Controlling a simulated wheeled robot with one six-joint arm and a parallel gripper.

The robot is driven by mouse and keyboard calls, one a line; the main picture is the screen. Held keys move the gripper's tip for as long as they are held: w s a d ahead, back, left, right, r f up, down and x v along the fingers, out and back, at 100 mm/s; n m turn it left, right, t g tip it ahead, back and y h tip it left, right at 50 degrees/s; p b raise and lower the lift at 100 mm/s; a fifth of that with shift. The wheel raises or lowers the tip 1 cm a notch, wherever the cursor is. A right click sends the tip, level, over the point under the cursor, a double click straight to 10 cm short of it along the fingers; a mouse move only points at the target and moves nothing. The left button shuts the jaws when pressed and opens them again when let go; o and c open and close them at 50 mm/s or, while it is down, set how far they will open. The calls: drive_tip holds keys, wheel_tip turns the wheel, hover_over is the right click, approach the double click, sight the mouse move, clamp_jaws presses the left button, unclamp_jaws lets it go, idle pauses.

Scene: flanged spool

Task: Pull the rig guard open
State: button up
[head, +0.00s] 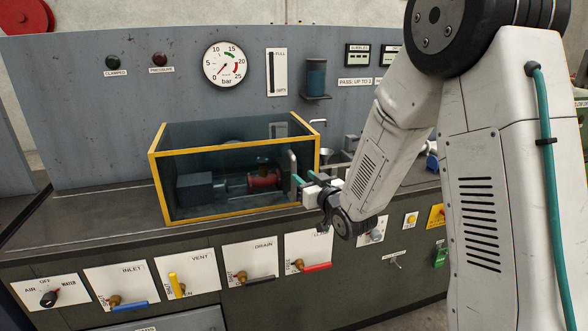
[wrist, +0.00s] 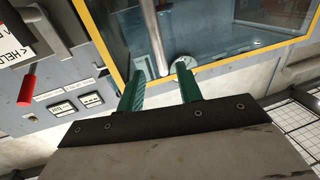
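The rig guard (head: 156,190) is a clear box with a yellow frame, standing over the rig on the bench. It appears closed. A grey upright handle (head: 292,166) is on its right part. A red flanged spool (head: 264,180) shows through the clear panel. My gripper (head: 308,178) is at the guard's right end, close to the handle, with its teal fingers apart. In the wrist view, the handle bar (wrist: 155,38) reaches down to the gap between the fingertips (wrist: 161,72), and the yellow frame is just beyond. I cannot tell whether a finger touches the bar.
A pressure gauge (head: 224,64) is on the grey back panel. Valve levers, including a blue one (head: 128,307) and a red one (head: 317,267), stick out from the bench front below the guard. The bench top left of the guard (head: 90,222) is clear.

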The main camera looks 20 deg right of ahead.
sight(295, 169)
drive_tip(key=w, duration=0.2)
drive_tip(key=w+a, duration=0.1)
drive_tip(key=w, duration=0.4)
drive_tip(key=shift+w+a, duration=0.2)
drive_tip(key=shift+a, duration=0.05)
clamp_jaws()
